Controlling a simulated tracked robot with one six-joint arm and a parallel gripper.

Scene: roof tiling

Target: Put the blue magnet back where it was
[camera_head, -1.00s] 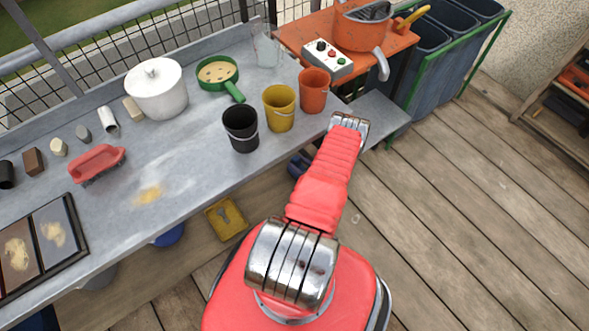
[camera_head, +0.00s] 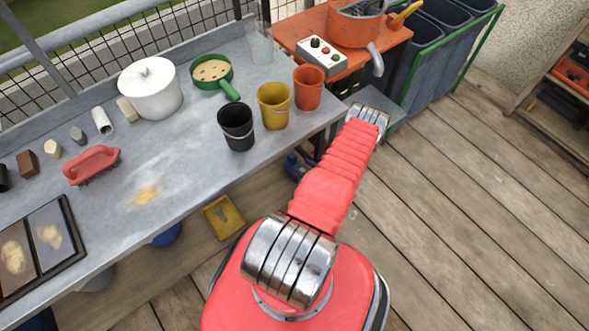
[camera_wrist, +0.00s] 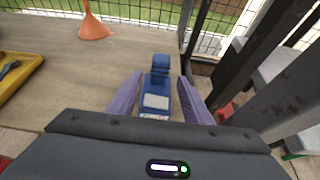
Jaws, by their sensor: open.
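In the wrist view, a dark blue object (camera_wrist: 157,92) with a pale label stands on a wooden shelf; I cannot tell for sure whether it is the blue magnet. My gripper (camera_wrist: 160,75) is open, with its two purple-grey fingers on either side of the blue object. No grip shows. In the head view, a blue object (camera_head: 296,166) shows partly under the bench's front edge. My gripper is not visible in that view.
A yellow tray (camera_head: 223,217) lies on the lower shelf and shows at left in the wrist view (camera_wrist: 18,76). An orange funnel (camera_wrist: 94,27) stands behind. Dark posts (camera_wrist: 246,62) rise at right. Black (camera_head: 237,128), yellow (camera_head: 273,106) and orange (camera_head: 308,88) buckets stand on the bench.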

